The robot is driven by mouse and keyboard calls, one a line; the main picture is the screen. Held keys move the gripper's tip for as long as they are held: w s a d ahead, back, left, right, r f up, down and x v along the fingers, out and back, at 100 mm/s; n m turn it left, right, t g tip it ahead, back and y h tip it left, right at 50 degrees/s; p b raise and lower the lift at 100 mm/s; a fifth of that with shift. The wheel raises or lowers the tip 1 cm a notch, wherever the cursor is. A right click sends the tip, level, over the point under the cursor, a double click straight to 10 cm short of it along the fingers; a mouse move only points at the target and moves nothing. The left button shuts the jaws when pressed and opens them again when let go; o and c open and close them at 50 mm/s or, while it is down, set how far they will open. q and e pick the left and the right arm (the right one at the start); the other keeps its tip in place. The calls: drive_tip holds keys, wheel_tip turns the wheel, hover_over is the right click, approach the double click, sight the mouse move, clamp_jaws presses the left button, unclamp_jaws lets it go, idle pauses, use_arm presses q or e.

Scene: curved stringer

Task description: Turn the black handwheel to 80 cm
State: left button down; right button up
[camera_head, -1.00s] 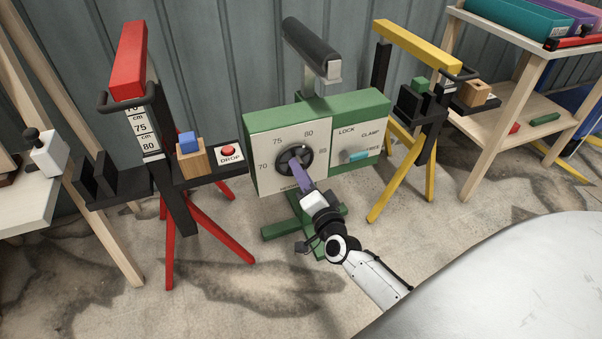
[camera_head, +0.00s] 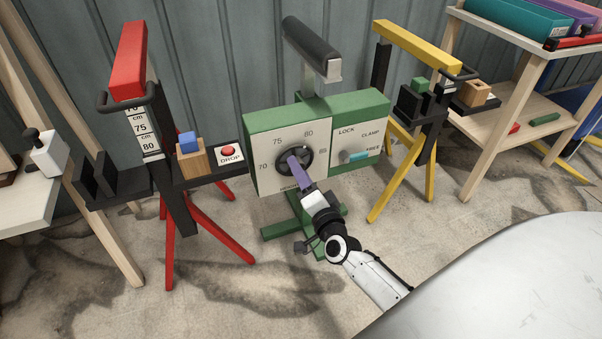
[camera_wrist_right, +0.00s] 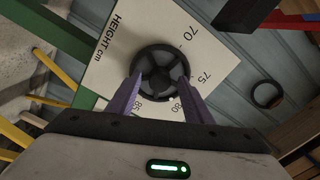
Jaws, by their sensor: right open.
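The black handwheel (camera_head: 306,160) sits on the white face of the green stand (camera_head: 262,121), with the numbers 70, 75, 80 and 85 around it. A small pale mark shows near its upper right rim, on the side of the 80. In the right wrist view the handwheel (camera_wrist_right: 157,72) has several spokes. My right gripper (camera_head: 292,160) has purple fingers that reach to the wheel from below. In the wrist view the fingers stand apart, one on each side of the wheel; I cannot tell whether they touch it. My left gripper is out of view.
A teal lever (camera_head: 356,157) is right of the dial, by the words LOCK, CLAMP and FREE. A red stand (camera_head: 128,62) with a height scale and DROP button is left. A yellow stand (camera_head: 415,45) and wooden shelf (camera_head: 500,120) are right.

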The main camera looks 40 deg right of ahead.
drive_tip(key=shift+s, duration=0.1)
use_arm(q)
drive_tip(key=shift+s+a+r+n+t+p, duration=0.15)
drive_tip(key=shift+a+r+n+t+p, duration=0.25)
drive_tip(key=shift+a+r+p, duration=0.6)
use_arm(e)
drive_tip(key=v, duration=1)
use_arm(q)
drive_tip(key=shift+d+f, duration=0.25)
use_arm(e)
drive_tip(key=shift+s, duration=0.1)
